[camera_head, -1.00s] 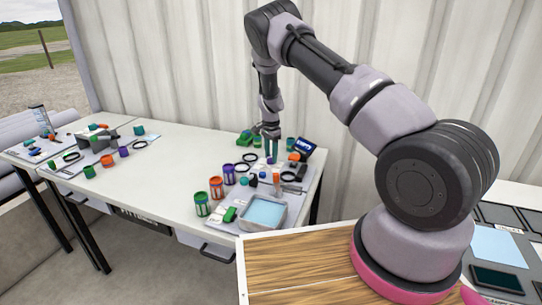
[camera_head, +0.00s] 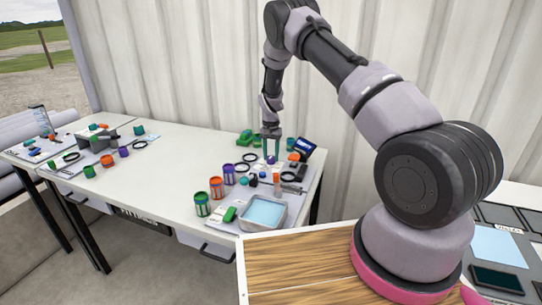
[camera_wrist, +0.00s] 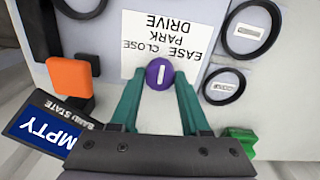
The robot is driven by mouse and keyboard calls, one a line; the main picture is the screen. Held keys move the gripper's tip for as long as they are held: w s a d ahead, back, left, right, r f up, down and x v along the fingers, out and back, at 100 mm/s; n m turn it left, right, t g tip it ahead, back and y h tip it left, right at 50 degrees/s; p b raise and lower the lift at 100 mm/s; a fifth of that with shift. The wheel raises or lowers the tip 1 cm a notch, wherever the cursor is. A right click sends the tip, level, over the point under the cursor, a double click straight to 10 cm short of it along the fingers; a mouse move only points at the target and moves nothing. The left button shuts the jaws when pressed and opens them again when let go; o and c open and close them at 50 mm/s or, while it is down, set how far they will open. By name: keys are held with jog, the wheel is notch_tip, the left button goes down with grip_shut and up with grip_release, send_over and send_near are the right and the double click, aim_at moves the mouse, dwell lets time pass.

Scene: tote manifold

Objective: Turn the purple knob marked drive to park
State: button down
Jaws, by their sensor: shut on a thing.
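The purple knob (camera_wrist: 159,73) has a short white line on its top. It stands at the edge of a white label (camera_wrist: 165,42) reading "DRIVE", "PARK" and "EASE CLOSE", upside down in the wrist view. My gripper (camera_wrist: 158,78) points down at the panel, with one green finger on each side of the knob, shut on it. In the head view, my gripper (camera_head: 271,155) is over the back of the panel, and the purple knob (camera_head: 271,160) shows small at its fingertips. I cannot tell which word the line points to.
A dark "EMPTY" display (camera_wrist: 42,127) and an orange block (camera_wrist: 70,76) are left of the fingers in the wrist view. Black rings (camera_wrist: 253,28) and a green piece (camera_wrist: 238,140) are on the right. A metal tray (camera_head: 264,213) and several jars (camera_head: 202,204) stand nearer.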

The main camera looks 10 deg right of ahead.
aim_at(271, 157)
dwell(0.4)
jog(key=shift+c, duration=1.9)
grip_release()
notch_tip(271, 157, up, 11)
